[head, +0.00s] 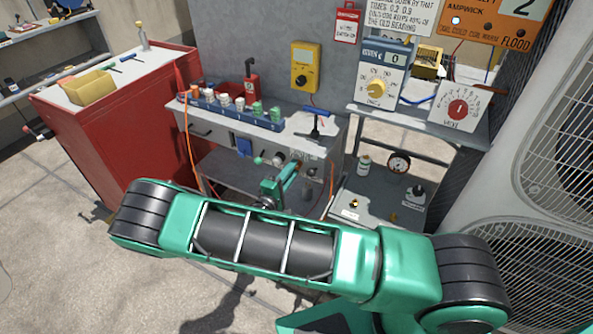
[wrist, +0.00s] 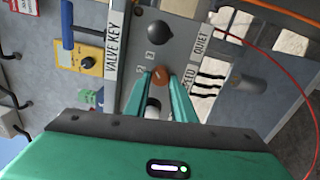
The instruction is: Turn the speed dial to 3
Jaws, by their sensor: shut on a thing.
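The speed dial (wrist: 160,76) is a small orange-brown knob on a grey panel in the wrist view. The word SPEED, partly covered, stands to its right on the panel. My gripper (wrist: 159,74) has its two green fingertips on either side of the dial, shut on it. The fingers hide part of the dial and its markings, so I cannot read its setting. In the head view my gripper (head: 290,182) reaches the front of the grey bench, and the dial cannot be made out there.
A round black knob (wrist: 156,34) by the label QUIET sits above the dial, and a pale round part (wrist: 153,106) shows below it between my fingers. A yellow meter (head: 305,67) hangs above the bench (head: 205,131). The red cabinet (head: 105,135) stands left, condenser units (head: 560,150) right.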

